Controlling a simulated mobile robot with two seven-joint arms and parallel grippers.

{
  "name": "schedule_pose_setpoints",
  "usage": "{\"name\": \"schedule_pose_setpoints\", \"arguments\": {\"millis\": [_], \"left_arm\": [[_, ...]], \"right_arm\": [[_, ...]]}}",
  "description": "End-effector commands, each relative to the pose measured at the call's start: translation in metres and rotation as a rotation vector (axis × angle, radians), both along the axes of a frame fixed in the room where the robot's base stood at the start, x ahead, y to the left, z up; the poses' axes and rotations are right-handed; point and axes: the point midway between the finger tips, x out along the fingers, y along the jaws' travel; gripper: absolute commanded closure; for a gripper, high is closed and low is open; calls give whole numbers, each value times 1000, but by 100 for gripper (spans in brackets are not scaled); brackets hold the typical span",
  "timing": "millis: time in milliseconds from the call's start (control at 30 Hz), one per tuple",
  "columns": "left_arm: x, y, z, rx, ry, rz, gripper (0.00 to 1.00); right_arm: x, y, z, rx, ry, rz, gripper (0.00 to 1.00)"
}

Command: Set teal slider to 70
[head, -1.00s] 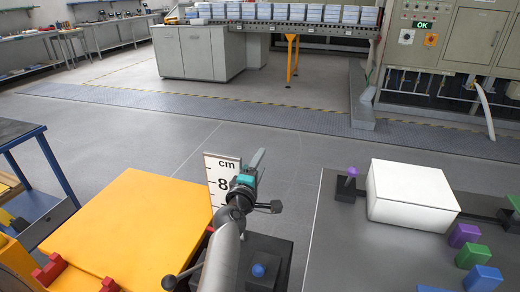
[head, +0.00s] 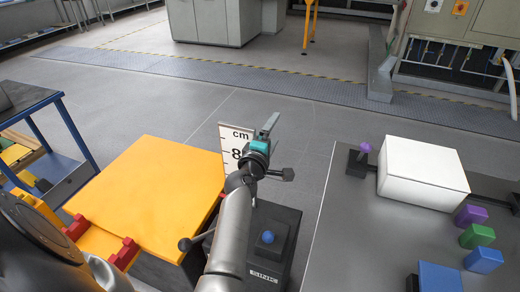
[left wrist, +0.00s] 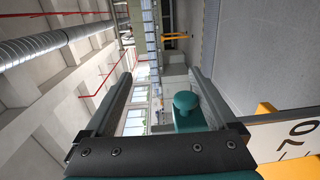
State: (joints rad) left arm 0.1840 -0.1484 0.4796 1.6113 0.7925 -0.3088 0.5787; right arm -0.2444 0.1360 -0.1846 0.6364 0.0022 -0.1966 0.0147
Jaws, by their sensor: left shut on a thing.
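My left gripper (head: 271,122) is at the top of the arm in the middle of the head view, right beside a white upright scale plate (head: 234,134) marked "cm" and "8". The left wrist view shows a teal round knob (left wrist: 187,103) on a teal block, between the two grey fingers and close to the right one. The gripper is shut on this teal slider. The scale plate also shows there (left wrist: 290,142), turned sideways, with digits that look like 70. In the head view the gripper and wrist hide the slider. My right gripper is not in view.
A yellow-topped box (head: 150,190) stands left of the arm. A dark box with a blue knob (head: 267,237) is just right of the forearm. Further right are a purple-topped slider (head: 364,148), a white box (head: 424,175) and several coloured blocks. Open floor lies beyond.

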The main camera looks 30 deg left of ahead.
Motion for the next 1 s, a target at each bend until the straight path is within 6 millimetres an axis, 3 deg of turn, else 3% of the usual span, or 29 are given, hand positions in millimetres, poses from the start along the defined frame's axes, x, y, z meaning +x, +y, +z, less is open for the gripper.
{"name": "schedule_pose_setpoints", "arguments": {"millis": [33,1000], "left_arm": [[-3,0,13,6,-23,5,42],[-70,-15,9,5,-17,5,42]], "right_arm": [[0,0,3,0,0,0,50],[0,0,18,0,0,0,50]]}}
